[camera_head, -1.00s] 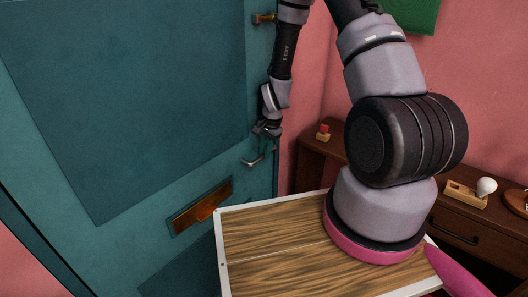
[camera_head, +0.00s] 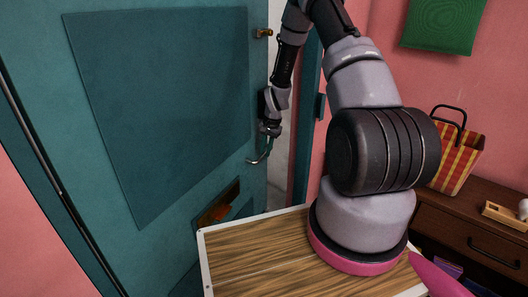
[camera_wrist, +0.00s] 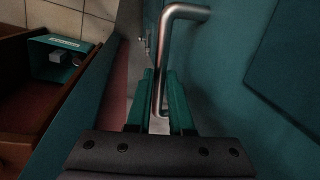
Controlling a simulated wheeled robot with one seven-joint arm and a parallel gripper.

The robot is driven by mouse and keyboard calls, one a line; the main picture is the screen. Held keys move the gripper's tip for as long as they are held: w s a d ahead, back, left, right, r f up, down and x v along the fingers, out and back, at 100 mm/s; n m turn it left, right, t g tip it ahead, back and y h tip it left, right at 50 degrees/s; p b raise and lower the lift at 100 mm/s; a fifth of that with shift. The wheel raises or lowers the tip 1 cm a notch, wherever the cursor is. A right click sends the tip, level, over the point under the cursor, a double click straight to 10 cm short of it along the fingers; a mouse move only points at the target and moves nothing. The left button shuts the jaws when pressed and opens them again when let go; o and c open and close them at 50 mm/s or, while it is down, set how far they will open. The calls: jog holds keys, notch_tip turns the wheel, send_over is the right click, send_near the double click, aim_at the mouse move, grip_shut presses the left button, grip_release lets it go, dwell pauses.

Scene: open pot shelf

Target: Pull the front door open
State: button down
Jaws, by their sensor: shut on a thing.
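The teal front door (camera_head: 215,120) stands ajar in the head view, with a pale gap between its right edge and the frame. Its metal lever handle (camera_head: 260,157) is near that edge and also shows in the wrist view (camera_wrist: 184,12) as a bent bar. My gripper (camera_head: 269,134) is at the handle. In the wrist view its green fingers (camera_wrist: 162,78) are on either side of the bar, shut on it. The exact finger contact is partly hidden in the head view.
A brass lock (camera_head: 263,33) and a mail slot (camera_head: 218,210) are on the door. My wood-topped base is close to the door's lower part. A brown cabinet (camera_head: 470,235) with a striped bag (camera_head: 456,160) stands at right.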

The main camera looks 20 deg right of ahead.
jog(key=c, duration=0.8)
grip_release()
jog(key=shift+a, duration=0.1)
notch_tip(320, 180, up, 11)
jog(key=s+d, duration=0.1)
jog(key=shift+s+d+f, duration=0.2)
jog(key=shift+s+d, duration=0.1)
